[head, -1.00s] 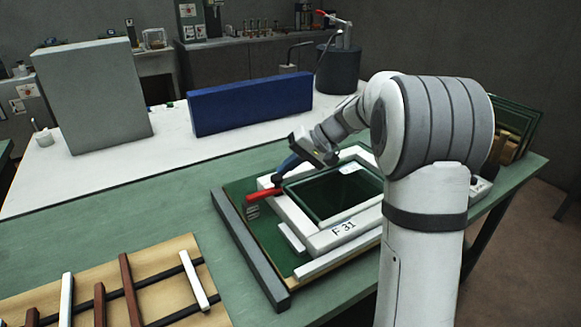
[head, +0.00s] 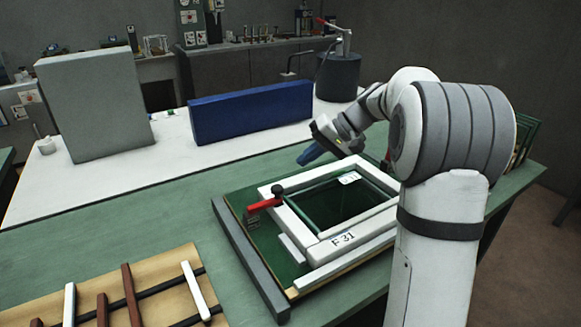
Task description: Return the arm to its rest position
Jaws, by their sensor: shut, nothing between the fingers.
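My gripper (head: 308,156) is in the air above the far side of the frame fixture, shut, with its blue fingers pointing down and to the left. Nothing shows between the fingers. My arm reaches in from the right and bends over the fixture. The white frame marked F 31 (head: 297,221) lies flat in the fixture on the green bench, with a dark green opening. A clamp with a red handle (head: 264,205) and a black knob stands at the frame's left corner, apart from my gripper.
A blue block (head: 250,112) and a grey box (head: 95,105) stand on the white table behind. A tan board (head: 160,280) with white and brown strips lies at the front left. Green frames (head: 528,140) stand at the right, partly behind my arm.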

